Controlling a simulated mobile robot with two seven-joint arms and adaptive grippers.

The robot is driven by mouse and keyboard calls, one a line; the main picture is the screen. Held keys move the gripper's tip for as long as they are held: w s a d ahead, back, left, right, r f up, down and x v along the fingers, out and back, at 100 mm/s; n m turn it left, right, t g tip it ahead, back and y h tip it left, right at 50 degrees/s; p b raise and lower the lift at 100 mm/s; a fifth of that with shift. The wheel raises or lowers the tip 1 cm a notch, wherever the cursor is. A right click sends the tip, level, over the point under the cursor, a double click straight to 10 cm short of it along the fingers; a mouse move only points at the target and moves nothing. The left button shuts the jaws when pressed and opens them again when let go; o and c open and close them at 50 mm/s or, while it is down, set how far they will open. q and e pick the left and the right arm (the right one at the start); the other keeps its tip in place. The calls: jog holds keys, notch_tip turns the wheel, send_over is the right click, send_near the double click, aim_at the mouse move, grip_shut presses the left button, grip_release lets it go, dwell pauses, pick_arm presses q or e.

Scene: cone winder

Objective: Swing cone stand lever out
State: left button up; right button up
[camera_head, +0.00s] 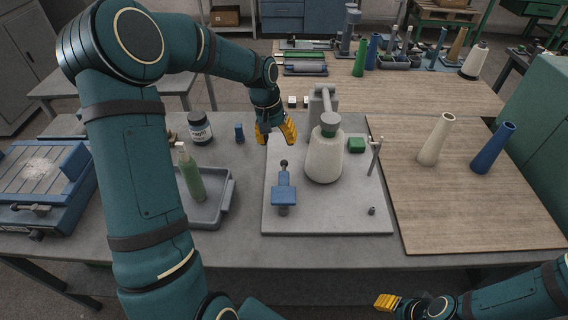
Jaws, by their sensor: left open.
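The cone winder stands on a light grey base plate (330,222). A cream yarn cone (324,160) with a green top sits at its middle, under a grey bent arm (323,98). In front left of the cone is a blue bracket (284,191) with a dark round knob (283,163) at its far end; I cannot tell for sure which part is the cone stand lever. My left gripper (277,134), with yellow fingertips, is open and empty, behind and left of the cone and apart from the knob. My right gripper (386,302) is at the bottom edge, below the table's front.
A green block (356,145) and a thin metal guide (375,155) stand right of the yarn cone. A grey tray (211,212) with a green bottle (192,177) is to the left. An empty cream cone (437,140) and a blue cone (493,149) stand on the wooden board.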

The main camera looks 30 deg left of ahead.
aim_at(283, 160)
pick_arm(q)
jog(key=f, duration=0.3)
jog(key=d+f+b, duration=0.1)
jog(key=f, duration=0.5)
jog(key=shift+w+d+b, duration=0.35)
jog(key=shift+w+b, duration=0.05)
grip_shut()
